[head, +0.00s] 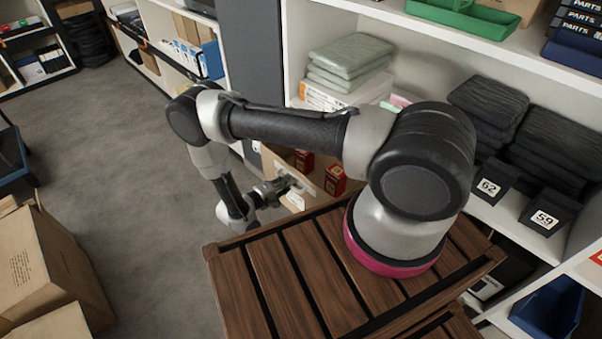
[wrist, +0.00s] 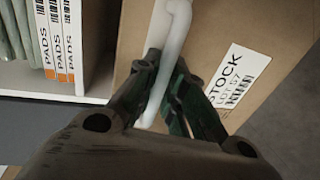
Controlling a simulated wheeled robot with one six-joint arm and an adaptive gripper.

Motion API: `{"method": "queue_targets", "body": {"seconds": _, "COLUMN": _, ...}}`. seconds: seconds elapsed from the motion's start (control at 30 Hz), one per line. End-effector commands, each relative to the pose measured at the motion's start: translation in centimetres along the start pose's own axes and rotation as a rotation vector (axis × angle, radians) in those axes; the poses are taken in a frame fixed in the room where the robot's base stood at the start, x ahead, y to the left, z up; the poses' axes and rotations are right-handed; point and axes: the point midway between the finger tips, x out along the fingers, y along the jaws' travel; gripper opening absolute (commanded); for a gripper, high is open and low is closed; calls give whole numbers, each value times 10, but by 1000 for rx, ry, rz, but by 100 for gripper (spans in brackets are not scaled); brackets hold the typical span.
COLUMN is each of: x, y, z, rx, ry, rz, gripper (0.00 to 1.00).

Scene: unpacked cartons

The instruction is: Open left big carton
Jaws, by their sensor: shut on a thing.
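The brown carton (head: 275,160) is at the lower shelf, beyond the wooden slatted surface in the head view. Its upper side is open to view there, and red boxes (head: 333,180) show inside. In the wrist view, its brown face (wrist: 222,30) bears a white label reading "STOCK" (wrist: 232,78) and a white bar handle (wrist: 176,25). My gripper (wrist: 163,68) is shut on the handle, close to the carton's face. In the head view, my gripper (head: 287,184) is at the carton's front, partly hidden by the arm. The carton's right part is hidden.
White shelving (head: 360,20) holds folded cloths (head: 348,60) and dark bins. The wooden slatted surface (head: 265,275) is in front. Closed cartons (head: 45,260) stand at the left. Grey floor (head: 130,180) between them is clear.

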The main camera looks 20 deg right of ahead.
Motion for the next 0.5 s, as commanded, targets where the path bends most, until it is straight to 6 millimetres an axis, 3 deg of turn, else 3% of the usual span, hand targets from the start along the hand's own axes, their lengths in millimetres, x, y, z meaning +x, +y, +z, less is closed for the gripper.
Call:
{"method": "queue_targets", "body": {"seconds": 0.2, "x": -37, "y": -8, "z": 0, "rx": 0, "ry": 3, "rz": -2, "gripper": 0}}
{"method": "queue_targets", "body": {"seconds": 0.5, "x": -57, "y": -12, "z": 0, "rx": 0, "ry": 0, "rz": -1, "gripper": 0}}
